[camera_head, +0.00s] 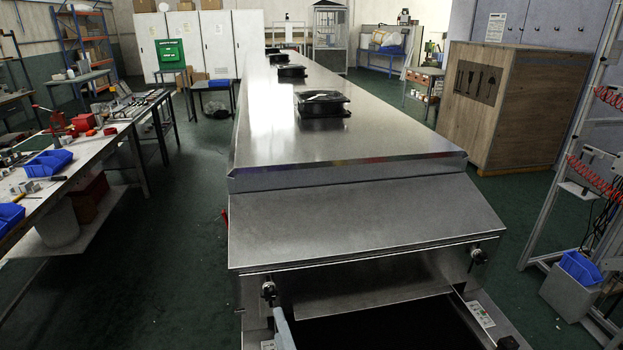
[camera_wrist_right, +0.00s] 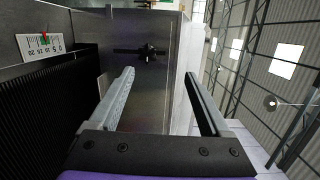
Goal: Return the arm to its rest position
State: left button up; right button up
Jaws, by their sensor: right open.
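My right gripper (camera_head: 283,328) shows at the bottom of the head view as a pale grey finger in front of the dryer's left front knob (camera_head: 268,290). In the right wrist view, the right gripper (camera_wrist_right: 160,76) is open with nothing between its two fingers. The black knob (camera_wrist_right: 148,51) shows beyond the fingertips on a metal panel, and a gap seems to lie between them. My left gripper is in neither view.
The steel tunnel dryer (camera_head: 350,215) fills the middle, with a dark opening at its front. A scale label (camera_wrist_right: 40,46) sits beside the dark ribbed belt (camera_wrist_right: 40,110). A workbench (camera_head: 90,160) stands left, a wooden crate (camera_head: 530,120) right. Green floor is clear left of the dryer.

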jog(key=s+d+f+n+g+h+p, duration=0.3)
jog(key=s+d+n+g, duration=0.2)
jog(key=d, duration=0.7)
jog(key=s+d+f+n+g+h+p, duration=0.3)
jog(key=s+d+n+g, duration=0.3)
jog(key=s+d+n, duration=0.3)
jog(key=d, duration=0.3)
jog(key=shift+s+p, duration=0.3)
jog(key=shift+p, duration=0.05)
jog(key=shift+f, duration=0.1)
